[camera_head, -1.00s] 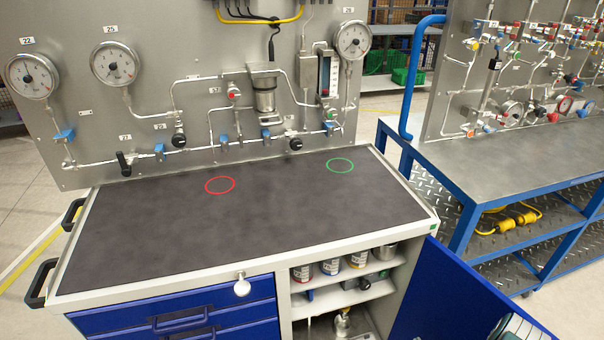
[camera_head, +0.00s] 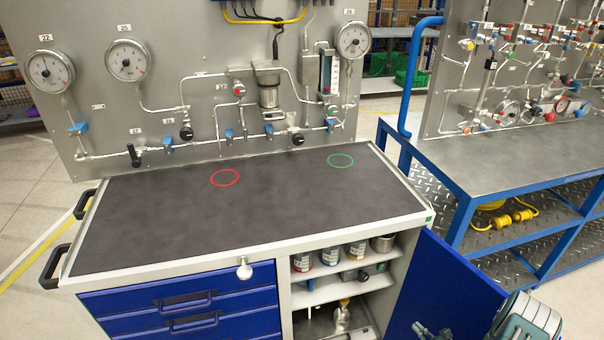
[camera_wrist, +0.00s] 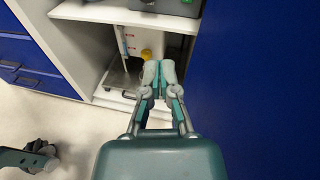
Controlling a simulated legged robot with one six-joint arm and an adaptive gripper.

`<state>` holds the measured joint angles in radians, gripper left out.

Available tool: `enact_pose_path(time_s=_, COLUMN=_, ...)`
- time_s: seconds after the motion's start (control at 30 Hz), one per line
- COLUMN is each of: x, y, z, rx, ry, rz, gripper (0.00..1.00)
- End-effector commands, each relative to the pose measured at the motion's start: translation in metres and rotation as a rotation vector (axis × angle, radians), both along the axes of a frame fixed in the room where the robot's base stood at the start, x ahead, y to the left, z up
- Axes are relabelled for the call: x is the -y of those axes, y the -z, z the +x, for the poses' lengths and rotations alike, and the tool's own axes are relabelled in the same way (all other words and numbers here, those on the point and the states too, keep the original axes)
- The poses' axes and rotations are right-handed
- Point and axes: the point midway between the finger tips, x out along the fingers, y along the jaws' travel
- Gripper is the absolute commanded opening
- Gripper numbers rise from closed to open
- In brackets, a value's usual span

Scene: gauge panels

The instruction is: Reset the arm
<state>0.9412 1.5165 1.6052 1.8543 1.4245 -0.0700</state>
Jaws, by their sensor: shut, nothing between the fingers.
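My gripper (camera_wrist: 158,72) shows in the wrist view with its two fingertips together and nothing between them. It points toward the open lower compartment of the cabinet (camera_wrist: 68,12), beside the blue door (camera_wrist: 250,75). In the head view, part of my arm (camera_head: 527,325) shows at the bottom right, in front of the open blue door (camera_head: 445,285). I cannot make out the fingertips clearly there.
The dark worktop (camera_head: 170,225) is bare apart from a red ring (camera_head: 225,178) and a green ring (camera_head: 340,160). Cans (camera_head: 330,254) stand on the upper shelf. A blue-framed table (camera_head: 500,180) stands at right. Gauges and pipes line the panel (camera_head: 200,60) behind.

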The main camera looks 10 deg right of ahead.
Motion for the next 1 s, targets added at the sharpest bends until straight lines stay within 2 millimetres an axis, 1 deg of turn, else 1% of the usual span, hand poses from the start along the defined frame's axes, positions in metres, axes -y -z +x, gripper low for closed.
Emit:
enact_pose_path(time_s=0.03, x=-0.002, y=-0.011, z=0.006, rx=0.005, ry=-0.032, rz=-0.016, gripper=0.00)
enact_pose_path(time_s=0.17, x=-0.013, y=-0.043, z=0.022, rx=0.015, ry=-0.132, rz=-0.066, gripper=0.00)
enact_pose_path(time_s=0.23, x=-0.022, y=-0.066, z=0.031, rx=0.022, ry=-0.202, rz=-0.101, gripper=0.00)
enact_pose_path(time_s=0.33, x=-0.040, y=-0.102, z=0.043, rx=0.032, ry=-0.320, rz=-0.166, gripper=0.00)
enact_pose_path(time_s=0.5, x=-0.073, y=-0.159, z=0.054, rx=0.046, ry=-0.507, rz=-0.278, gripper=0.00)
enact_pose_path(time_s=0.73, x=-0.121, y=-0.231, z=0.053, rx=0.067, ry=-0.754, rz=-0.456, gripper=0.00)
enact_pose_path(time_s=0.87, x=-0.149, y=-0.269, z=0.045, rx=0.079, ry=-0.892, rz=-0.572, gripper=0.00)
enact_pose_path(time_s=0.9, x=-0.157, y=-0.281, z=0.041, rx=0.084, ry=-0.933, rz=-0.610, gripper=0.00)
enact_pose_path(time_s=1.0, x=-0.177, y=-0.307, z=0.030, rx=0.095, ry=-1.031, rz=-0.706, gripper=0.00)
